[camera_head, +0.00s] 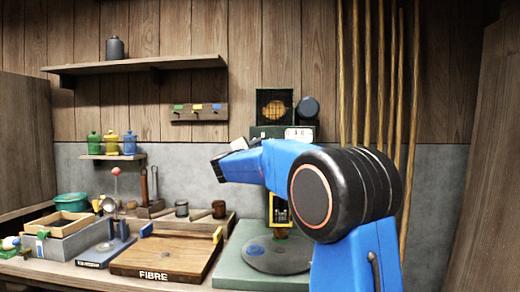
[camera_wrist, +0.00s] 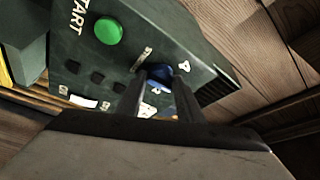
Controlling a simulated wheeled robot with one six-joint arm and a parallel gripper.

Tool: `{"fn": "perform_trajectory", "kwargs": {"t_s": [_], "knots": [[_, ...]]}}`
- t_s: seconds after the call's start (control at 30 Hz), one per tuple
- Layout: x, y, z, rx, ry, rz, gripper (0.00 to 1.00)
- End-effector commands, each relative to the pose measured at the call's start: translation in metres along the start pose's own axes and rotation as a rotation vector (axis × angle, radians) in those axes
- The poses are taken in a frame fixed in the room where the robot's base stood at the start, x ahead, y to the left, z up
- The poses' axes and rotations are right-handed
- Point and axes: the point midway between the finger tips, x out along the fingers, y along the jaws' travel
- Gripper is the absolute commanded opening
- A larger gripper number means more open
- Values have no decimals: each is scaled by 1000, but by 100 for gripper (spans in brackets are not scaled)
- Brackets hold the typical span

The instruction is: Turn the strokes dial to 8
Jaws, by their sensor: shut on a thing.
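The strokes dial (camera_wrist: 160,73) shows in the wrist view as a blue knob on a dark green control panel (camera_wrist: 120,62). My gripper (camera_wrist: 160,80) is shut on it, with one dark finger on either side. White markings surround the knob. One at its right looks like a 4, and those below are partly covered by the fingers. A pale bar lies at the knob's upper left. I cannot tell which number the dial points to.
A green button (camera_wrist: 108,31) marked START sits near the dial, with a small white display (camera_wrist: 84,102) on the panel. In the head view, a wooden FIBRE tray (camera_head: 165,262) and a grey-green base with a round plate (camera_head: 262,257) occupy the bench. Wooden poles (camera_head: 380,70) stand at the wall.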

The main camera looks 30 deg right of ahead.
Motion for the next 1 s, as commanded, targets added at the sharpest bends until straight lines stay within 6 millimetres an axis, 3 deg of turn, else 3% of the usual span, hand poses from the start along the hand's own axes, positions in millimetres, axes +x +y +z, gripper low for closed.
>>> {"fn": "perform_trajectory", "kwargs": {"t_s": [0.67,0.7,0.73,1.0], "knots": [[0,1,0,51,0,24,11],[0,1,0,51,0,24,43],[0,1,0,51,0,24,50],[0,0,0,51,0,22,52]]}}
